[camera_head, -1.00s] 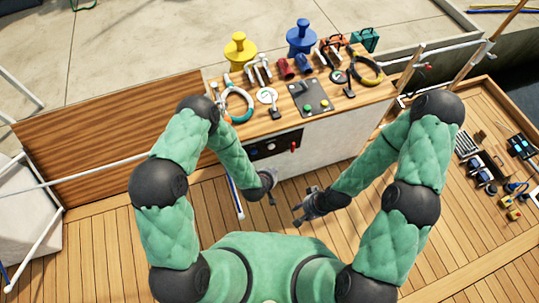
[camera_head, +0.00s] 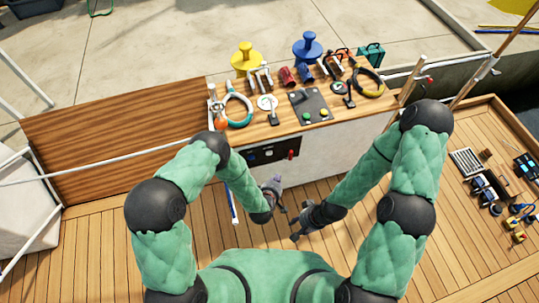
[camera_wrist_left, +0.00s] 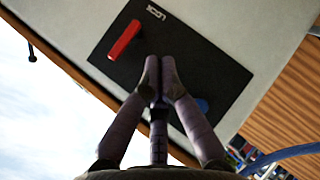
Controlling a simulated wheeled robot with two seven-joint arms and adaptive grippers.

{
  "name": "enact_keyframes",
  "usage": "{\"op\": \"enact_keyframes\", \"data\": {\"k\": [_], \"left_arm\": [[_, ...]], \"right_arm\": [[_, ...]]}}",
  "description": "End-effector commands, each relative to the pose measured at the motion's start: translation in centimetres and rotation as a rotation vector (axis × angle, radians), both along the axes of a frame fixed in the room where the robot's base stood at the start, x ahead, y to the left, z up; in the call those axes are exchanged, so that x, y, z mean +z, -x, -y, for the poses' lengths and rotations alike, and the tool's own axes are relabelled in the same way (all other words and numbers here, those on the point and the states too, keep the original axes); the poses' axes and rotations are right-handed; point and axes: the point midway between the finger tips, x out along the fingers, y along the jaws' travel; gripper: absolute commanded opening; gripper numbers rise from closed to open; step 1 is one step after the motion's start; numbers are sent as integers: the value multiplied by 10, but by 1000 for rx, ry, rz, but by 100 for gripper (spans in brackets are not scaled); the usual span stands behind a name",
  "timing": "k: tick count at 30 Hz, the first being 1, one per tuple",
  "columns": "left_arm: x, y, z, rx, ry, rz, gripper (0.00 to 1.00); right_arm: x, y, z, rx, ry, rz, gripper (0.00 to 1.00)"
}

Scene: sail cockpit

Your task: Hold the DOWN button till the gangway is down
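A dark control box (camera_head: 310,106) with a green button (camera_head: 306,117) and a yellow button (camera_head: 324,112) sits on the wooden counter. Its labels are too small to read, so I cannot tell which button is DOWN. A black panel (camera_head: 270,151) with a red lever (camera_head: 291,154) is on the counter's front; in the left wrist view the panel (camera_wrist_left: 215,65) reads LOCK beside its red lever (camera_wrist_left: 124,39). My left gripper (camera_head: 280,195) is in front of and below the panel, fingertips together and empty. My right gripper (camera_head: 296,224) is low beside it; its fingers are unclear. I cannot identify the gangway.
A blue-and-white pole (camera_head: 231,203) stands left of my left gripper.

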Motion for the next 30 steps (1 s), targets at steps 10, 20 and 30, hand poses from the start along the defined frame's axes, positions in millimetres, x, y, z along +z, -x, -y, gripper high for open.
{"op": "enact_keyframes", "data": {"k": [10, 20, 30], "left_arm": [[-1, -40, -14, 3, 0, 2, 0], [0, -71, -24, 1, 0, 0, 0], [0, -79, -26, -1, -1, 0, 0]], "right_arm": [[-10, 0, 0, 0, 0, 0, 40], [-12, 0, 0, 0, 0, 0, 40], [-12, 0, 0, 0, 0, 0, 40]]}}
